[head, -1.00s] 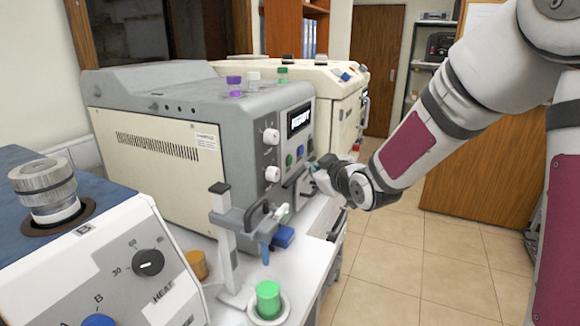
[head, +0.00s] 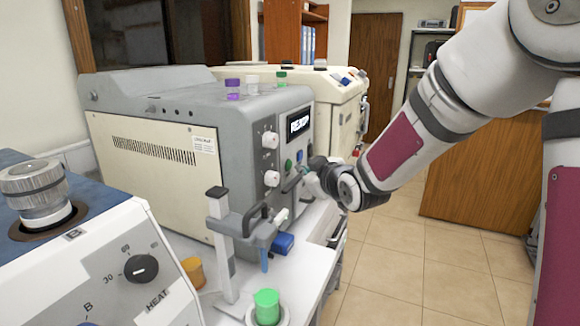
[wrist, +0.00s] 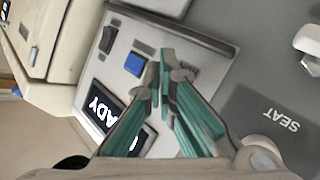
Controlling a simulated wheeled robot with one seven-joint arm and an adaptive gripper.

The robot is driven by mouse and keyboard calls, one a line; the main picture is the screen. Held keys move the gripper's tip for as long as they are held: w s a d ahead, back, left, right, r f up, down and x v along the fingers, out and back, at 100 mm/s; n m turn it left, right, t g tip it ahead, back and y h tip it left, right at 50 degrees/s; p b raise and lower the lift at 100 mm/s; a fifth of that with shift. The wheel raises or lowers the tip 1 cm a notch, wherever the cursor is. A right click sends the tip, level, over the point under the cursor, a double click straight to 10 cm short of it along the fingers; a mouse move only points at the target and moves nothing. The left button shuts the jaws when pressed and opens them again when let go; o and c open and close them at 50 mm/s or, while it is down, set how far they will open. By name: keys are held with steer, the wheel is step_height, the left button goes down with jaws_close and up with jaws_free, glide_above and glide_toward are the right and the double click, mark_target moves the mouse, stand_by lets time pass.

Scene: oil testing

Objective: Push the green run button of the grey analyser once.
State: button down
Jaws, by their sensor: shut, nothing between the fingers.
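The grey analyser (head: 232,140) stands on the white bench, its control panel facing right. The green run button (head: 288,165) shows on that panel, beside a blue button (head: 299,156) and below a lit display (head: 298,122). My gripper (head: 301,170) is shut and empty, its tips close in front of the panel just right of the green button. In the wrist view the shut fingertips (wrist: 167,62) lie over the panel next to the blue button (wrist: 135,64). The green button is hidden there, apparently behind the fingers. I cannot tell whether the tips touch anything.
White knobs (head: 270,140) stick out of the analyser's front. A stand with a clamp (head: 222,240) and a green-capped container (head: 266,304) stand in front of it. A heater unit (head: 110,265) is at the near left. Open floor (head: 400,270) lies to the right.

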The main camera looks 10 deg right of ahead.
steer(key=shift+w+a, duration=0.1)
steer(key=shift+a, duration=0.05)
stand_by(0.7)
steer(key=shift+w+a+b, duration=0.2)
steer(key=shift+b, duration=0.2)
steer(key=shift+w+a+b, duration=0.2)
steer(key=shift+a+b, duration=0.1)
stand_by(0.9)
steer(key=shift+s+d+p, duration=0.45)
steer(key=shift+s+d, duration=0.05)
steer(key=shift+d, duration=0.1)
steer(key=s+d+p, duration=0.1)
steer(key=d, duration=0.1)
steer(key=s+d+p, duration=0.1)
steer(key=s+d, duration=0.1)
steer(key=shift+p, duration=0.35)
stand_by(0.7)
